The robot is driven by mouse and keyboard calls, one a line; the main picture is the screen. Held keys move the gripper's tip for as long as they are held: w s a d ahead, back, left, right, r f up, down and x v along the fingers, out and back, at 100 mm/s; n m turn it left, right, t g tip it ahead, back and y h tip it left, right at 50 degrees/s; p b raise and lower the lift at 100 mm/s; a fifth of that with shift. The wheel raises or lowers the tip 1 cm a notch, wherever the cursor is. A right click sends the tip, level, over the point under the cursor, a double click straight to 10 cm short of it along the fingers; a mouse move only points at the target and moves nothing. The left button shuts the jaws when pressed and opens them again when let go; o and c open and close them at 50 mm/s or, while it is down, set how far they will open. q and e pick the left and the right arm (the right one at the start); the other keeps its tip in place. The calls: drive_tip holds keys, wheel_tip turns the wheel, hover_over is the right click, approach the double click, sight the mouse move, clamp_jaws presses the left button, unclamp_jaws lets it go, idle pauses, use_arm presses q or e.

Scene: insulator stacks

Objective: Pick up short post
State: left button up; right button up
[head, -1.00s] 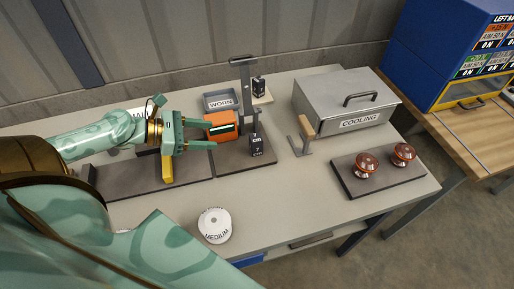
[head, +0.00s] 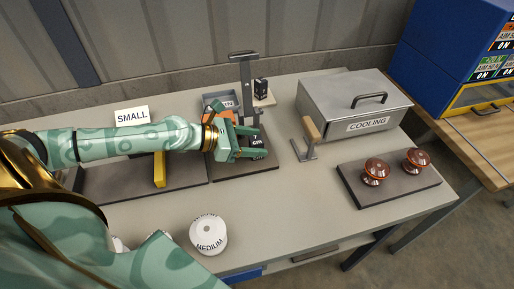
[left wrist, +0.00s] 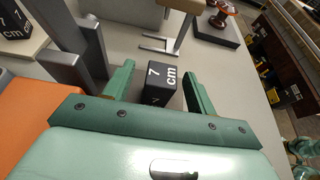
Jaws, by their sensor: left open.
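A short black post marked "7 cm" (head: 257,142) stands upright on the dark plate in the middle of the table. In the left wrist view the same post (left wrist: 162,84) stands between my two green fingers. My left gripper (left wrist: 157,75) is open, with a finger on either side of the post and visible gaps. In the head view my left gripper (head: 258,141) reaches in from the left and partly hides the post. A second black block (head: 260,86) stands on a pale base farther back. My right gripper is out of view.
A grey upright stand (head: 245,75) rises just behind the gripper. A wooden-handled bracket (head: 310,136), the cooling box (head: 352,100) and a dark board (head: 390,188) with two brown insulators lie right. A white "MEDIUM" disc (head: 208,234) sits in front. Table between is free.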

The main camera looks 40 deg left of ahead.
use_arm(q)
drive_tip(key=shift+w+d+f, duration=0.1)
drive_tip(key=shift+w+d, duration=0.25)
clamp_jaws()
